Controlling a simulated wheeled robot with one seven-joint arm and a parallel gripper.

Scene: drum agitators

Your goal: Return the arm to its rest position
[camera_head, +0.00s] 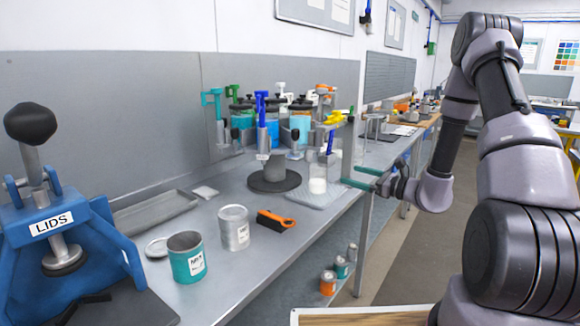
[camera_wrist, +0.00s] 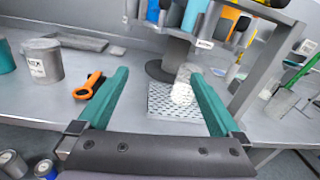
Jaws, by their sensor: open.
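My gripper (camera_head: 358,178) is at the end of my arm, past the front edge of the bench and to the right of the drum agitator stand. Its two green fingers are spread wide and empty. In the wrist view my gripper (camera_wrist: 162,90) frames a white container (camera_wrist: 183,93) on a perforated tray (camera_wrist: 165,108); I see no contact. My arm (camera_head: 520,140) is raised and bent on the right side of the head view, reaching back toward the bench.
The metal bench (camera_head: 255,268) holds a teal can (camera_head: 187,262), a grey can (camera_head: 234,232), an orange-handled brush (camera_head: 276,222) and a blue LIDS press (camera_head: 75,245). A carousel of agitators (camera_head: 272,108) stands behind. Small cans (camera_head: 328,283) sit below. The aisle floor (camera_head: 400,262) looks clear.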

